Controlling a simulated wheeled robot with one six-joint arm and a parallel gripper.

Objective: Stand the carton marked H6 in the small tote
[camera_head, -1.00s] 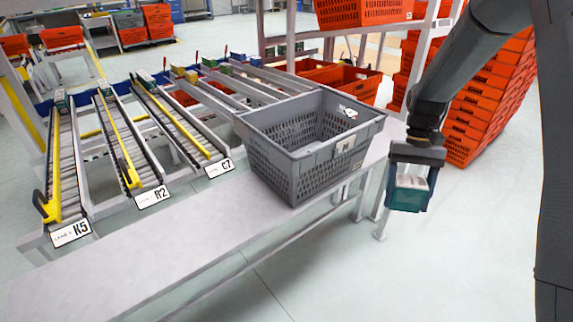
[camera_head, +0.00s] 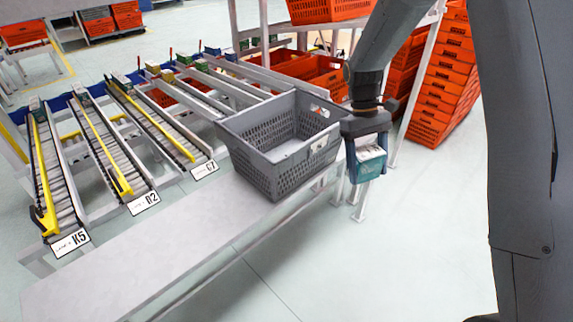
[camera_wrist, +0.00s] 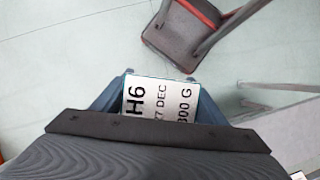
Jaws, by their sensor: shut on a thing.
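My gripper (camera_head: 367,150) is shut on a teal carton (camera_head: 370,166) with a white label. In the wrist view the carton (camera_wrist: 163,103) shows the marking H6, with "27 DEC" and "300 G" on its label. The grey tote (camera_head: 262,165) stands on the bench, open at the top, with a light label on its right wall. The carton hangs just right of the tote, beyond the bench's right edge and outside the tote. The tote's floor is only partly visible.
The grey bench (camera_head: 170,245) is bare to the left of the tote. Sloped roller lanes marked K5 (camera_head: 70,242), R2 (camera_head: 143,203) and C7 (camera_head: 204,170) lie behind it. Orange totes (camera_head: 445,90) are stacked at the right rear.

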